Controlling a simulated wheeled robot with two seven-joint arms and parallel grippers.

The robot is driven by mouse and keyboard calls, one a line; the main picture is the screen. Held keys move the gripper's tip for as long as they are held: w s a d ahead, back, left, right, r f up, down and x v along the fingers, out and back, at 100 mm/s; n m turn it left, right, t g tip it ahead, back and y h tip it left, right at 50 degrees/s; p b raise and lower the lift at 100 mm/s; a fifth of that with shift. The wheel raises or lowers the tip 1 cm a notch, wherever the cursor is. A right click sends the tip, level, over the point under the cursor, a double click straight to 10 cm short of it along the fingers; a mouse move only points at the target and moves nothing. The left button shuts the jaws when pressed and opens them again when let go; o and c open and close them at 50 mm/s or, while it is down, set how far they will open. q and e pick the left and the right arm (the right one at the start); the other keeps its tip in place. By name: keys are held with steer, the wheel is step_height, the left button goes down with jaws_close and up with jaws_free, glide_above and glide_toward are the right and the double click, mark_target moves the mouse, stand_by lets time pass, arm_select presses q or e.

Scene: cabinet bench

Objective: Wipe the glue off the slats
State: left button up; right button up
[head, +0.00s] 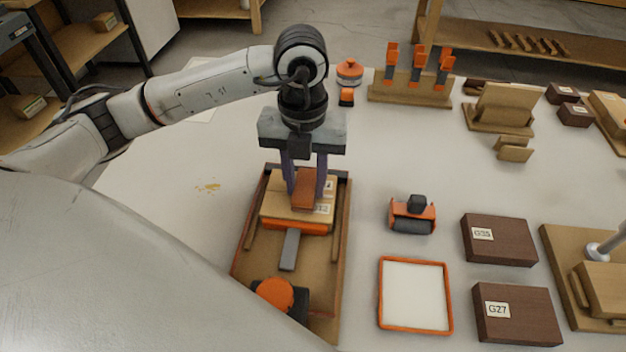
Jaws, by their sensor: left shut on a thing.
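My left gripper (306,192) points down over a wooden clamping tray (345,230) and is shut on a reddish-brown block (307,188). The block is at the top of a light wooden piece (270,207) with a partly hidden label. I cannot tell whether they touch. That piece lies over an orange part (298,227) in the tray, with a grey bar and an orange knob (275,295) nearer me. No glue can be made out on the wood; the fingers hide part of it. My right gripper is not in view.
An orange-framed white pad (415,294) and a roller (412,215) lie right of the tray. Dark blocks labelled G35 (499,240) and G27 (516,313) are farther right. A rack with orange-handled tools (412,85) stands behind. Yellowish marks (208,187) show on the otherwise clear table at left.

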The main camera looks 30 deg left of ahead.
mark_target(273, 190)
arm_select(q)
steer(key=shift+s+a, duration=0.1)
steer(key=shift+a, duration=0.1)
steer(key=shift+s+a+b, duration=0.25)
steer(key=shift+s+a, duration=0.2)
steer(key=shift+a, duration=0.45)
steer(key=shift+s+a+b, duration=0.25)
steer(key=shift+s+a, duration=0.2)
steer(key=shift+a, duration=0.45)
steer(key=shift+s+a+b, duration=0.25)
steer(key=shift+s+a, duration=0.2)
steer(key=shift+a, duration=0.45)
steer(key=shift+d, duration=0.1)
steer(key=shift+w+d+p, duration=0.1)
steer(key=shift+w+d, duration=0.25)
steer(key=shift+d, duration=0.3)
steer(key=shift+w+d+p, duration=0.1)
steer(key=shift+w+d, duration=0.2)
steer(key=shift+d, duration=0.35)
steer(key=shift+w+d+p, duration=0.1)
steer(key=shift+w+d, duration=0.25)
steer(key=shift+d, duration=0.3)
steer(key=shift+d, duration=0.1)
steer(key=shift+w+d, duration=0.45)
steer(key=shift+d, duration=0.4)
steer(key=shift+w+d, duration=0.45)
steer(key=shift+d, duration=0.5)
steer(key=shift+w+d, duration=0.1)
